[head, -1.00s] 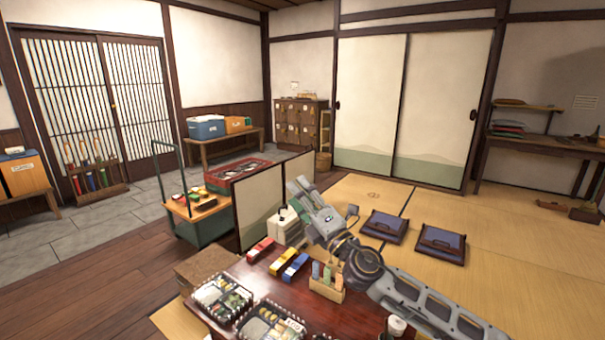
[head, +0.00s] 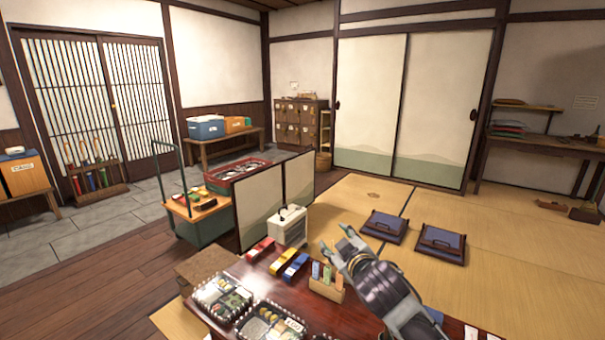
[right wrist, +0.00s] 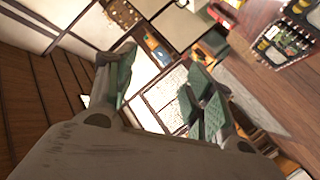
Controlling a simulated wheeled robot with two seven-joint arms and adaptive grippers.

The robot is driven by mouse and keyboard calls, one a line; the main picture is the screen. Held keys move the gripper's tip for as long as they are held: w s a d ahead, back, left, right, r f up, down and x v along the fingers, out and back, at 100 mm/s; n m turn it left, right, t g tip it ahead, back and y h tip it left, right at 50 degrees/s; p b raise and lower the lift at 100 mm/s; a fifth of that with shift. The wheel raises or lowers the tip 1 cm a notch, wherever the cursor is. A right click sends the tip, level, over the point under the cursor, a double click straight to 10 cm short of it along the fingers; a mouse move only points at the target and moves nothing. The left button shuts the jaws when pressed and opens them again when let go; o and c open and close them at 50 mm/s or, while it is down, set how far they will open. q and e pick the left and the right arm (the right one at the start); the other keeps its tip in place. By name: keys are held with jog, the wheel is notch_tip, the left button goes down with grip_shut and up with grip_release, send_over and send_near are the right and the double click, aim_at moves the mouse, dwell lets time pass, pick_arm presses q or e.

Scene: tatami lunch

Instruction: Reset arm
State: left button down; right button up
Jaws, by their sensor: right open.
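My right gripper (head: 338,242) is raised above the right side of the dark red low table (head: 345,319), with its arm coming up from the lower right. In the right wrist view its two green-padded fingers (right wrist: 160,88) stand wide apart with nothing between them. My left gripper and left arm are not in the head view.
On the table are lunch boxes (head: 222,298), red, yellow and blue cases (head: 278,262), and a wooden holder (head: 326,288) with coloured items. A white box with a handle (head: 288,226) stands behind, by a low folding screen (head: 259,205). Two blue cushions (head: 441,244) lie on open tatami.

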jog(key=s+d+f+m+g, duration=0.25)
jog(key=s+f, duration=0.55)
jog(key=f, duration=0.4)
jog(key=s+d+f+m+g, duration=0.25)
jog(key=s+f, duration=0.55)
jog(key=f, duration=0.4)
pick_arm(q)
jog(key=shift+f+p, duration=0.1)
jog(key=shift+p, duration=0.3)
pick_arm(e)
jog(key=s+f+m+g, duration=0.2)
jog(key=s+f+g, duration=0.2)
jog(key=s+f, duration=0.8)
jog(key=s, duration=0.3)
jog(key=shift+f+g, duration=0.3)
jog(key=shift+f, duration=0.05)
pick_arm(q)
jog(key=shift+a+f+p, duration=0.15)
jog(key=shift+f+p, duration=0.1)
jog(key=shift+p, duration=0.45)
pick_arm(e)
jog(key=shift+f, duration=0.25)
